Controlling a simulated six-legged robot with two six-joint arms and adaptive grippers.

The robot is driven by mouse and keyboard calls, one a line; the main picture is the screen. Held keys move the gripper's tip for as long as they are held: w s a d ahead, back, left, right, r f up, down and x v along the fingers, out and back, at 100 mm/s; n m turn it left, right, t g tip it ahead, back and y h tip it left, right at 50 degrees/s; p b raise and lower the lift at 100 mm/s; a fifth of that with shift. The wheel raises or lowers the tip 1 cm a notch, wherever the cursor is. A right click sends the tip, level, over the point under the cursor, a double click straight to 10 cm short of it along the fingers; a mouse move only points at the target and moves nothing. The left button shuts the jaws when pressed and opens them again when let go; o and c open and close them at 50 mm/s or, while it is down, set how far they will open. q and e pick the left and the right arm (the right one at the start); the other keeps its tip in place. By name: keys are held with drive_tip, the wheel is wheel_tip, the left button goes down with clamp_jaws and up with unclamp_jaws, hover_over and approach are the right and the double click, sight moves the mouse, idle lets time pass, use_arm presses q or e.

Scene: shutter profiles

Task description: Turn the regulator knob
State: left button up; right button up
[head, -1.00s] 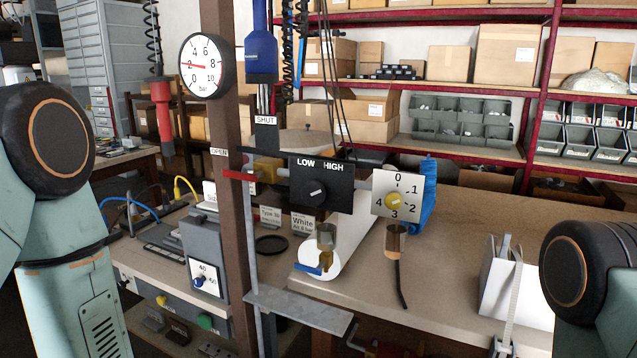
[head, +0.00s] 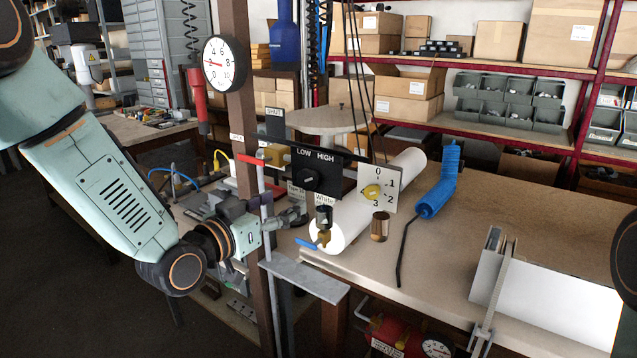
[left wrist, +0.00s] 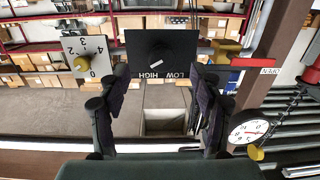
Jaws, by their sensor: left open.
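A white dial plate (head: 378,180) with numbers from 0 up carries a yellow knob (head: 371,192). It also shows at upper left in the left wrist view, where the yellow knob (left wrist: 83,63) appears upside down. Left of it, a black panel (head: 325,172) marked LOW and HIGH carries a black knob (head: 309,180) with a white pointer. My left gripper (head: 298,216) is below and left of the black panel, apart from both knobs. In the left wrist view its fingers (left wrist: 161,97) are spread with nothing between them, and the black panel (left wrist: 150,45) lies beyond. My right gripper is out of view.
A round gauge (head: 226,63) hangs on a brown post (head: 242,120) close to my left arm. A red lever (head: 262,160) and a grey bracket (head: 305,277) are near the gripper.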

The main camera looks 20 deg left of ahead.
sight(304, 182)
use_arm(q)
drive_tip(key=shift+m+t+h, duration=0.3)
drive_tip(key=shift+m+t, duration=0.1)
drive_tip(key=x, duration=0.5)
drive_tip(key=r+x, duration=0.1)
drive_tip(key=x, duration=0.1)
drive_tip(key=shift+w+d+p, duration=0.15)
drive_tip(key=shift+d+p, duration=0.05)
drive_tip(key=shift+p, duration=0.2)
drive_tip(key=shift+w+a, duration=0.15)
drive_tip(key=shift+w, duration=0.1)
drive_tip(key=shift+w+a+f, duration=0.15)
drive_tip(key=shift+w+a, duration=0.1)
drive_tip(key=shift+a, duration=0.35)
drive_tip(key=shift+s+d+r, duration=0.1)
drive_tip(key=shift+d+r, duration=0.1)
drive_tip(key=shift+d, duration=0.55)
drive_tip(key=shift+c, duration=2.1)
drive_tip(key=shift+a+f, duration=0.2)
drive_tip(key=shift+a, duration=0.3)
drive_tip(key=c, duration=0.3)
drive_tip(key=shift+d+r, duration=0.15)
drive_tip(key=shift+d, duration=0.05)
drive_tip(key=c, duration=0.4)
drive_tip(key=shift+a, duration=0.1)
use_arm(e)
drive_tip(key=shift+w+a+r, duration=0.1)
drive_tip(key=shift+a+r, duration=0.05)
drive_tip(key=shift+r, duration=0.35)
